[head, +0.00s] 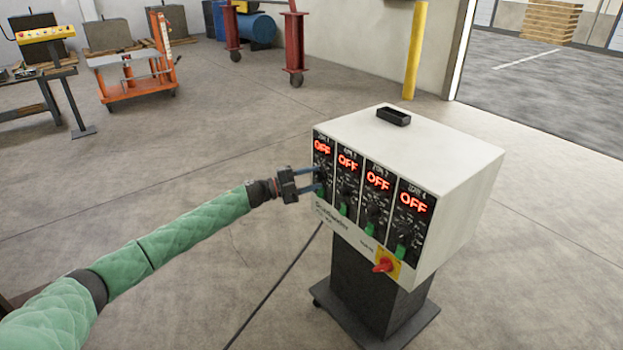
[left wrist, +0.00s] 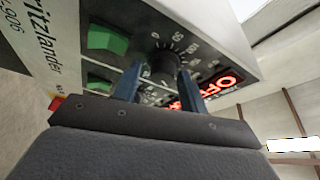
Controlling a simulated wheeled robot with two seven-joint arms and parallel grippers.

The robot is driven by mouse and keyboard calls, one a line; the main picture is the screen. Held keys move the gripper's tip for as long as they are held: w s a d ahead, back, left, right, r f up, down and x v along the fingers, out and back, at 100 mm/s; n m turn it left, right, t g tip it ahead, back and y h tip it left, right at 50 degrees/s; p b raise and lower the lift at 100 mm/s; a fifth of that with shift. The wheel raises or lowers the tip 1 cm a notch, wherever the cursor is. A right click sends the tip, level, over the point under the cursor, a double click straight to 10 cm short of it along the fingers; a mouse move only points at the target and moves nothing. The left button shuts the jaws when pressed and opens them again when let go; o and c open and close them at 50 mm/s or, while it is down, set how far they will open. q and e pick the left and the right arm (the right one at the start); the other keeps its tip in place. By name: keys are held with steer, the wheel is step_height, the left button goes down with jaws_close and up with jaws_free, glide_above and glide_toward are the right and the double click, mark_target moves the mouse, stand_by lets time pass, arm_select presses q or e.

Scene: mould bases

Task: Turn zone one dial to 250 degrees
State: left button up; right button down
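The white control box (head: 430,135) has a row of black zone panels, each with a red display reading OFF. The zone one panel is leftmost, with its display (head: 322,147) reading OFF. My left gripper (head: 320,177) is at this panel, its two blue fingers apart and pointing at the dial. In the left wrist view the black zone one dial (left wrist: 162,65) sits between the fingertips (left wrist: 160,72), with a scale of numbers around it. I cannot tell whether the fingers touch it. The dial's pointer is not clear. My right gripper is out of view.
Green rocker switches (left wrist: 107,38) sit below the dials. A red rotary switch on yellow (head: 385,265) is low on the box front. The box stands on a dark wheeled pedestal (head: 375,280). A cable runs across the floor.

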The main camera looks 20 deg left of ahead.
arm_select(q)
steer(key=shift+o, duration=0.2)
steer(key=shift+a, duration=0.1)
steer(key=r+v, duration=0.1)
steer(key=v, duration=0.6)
steer(key=shift+s+a+f, duration=0.2)
steer(key=shift+f, duration=0.3)
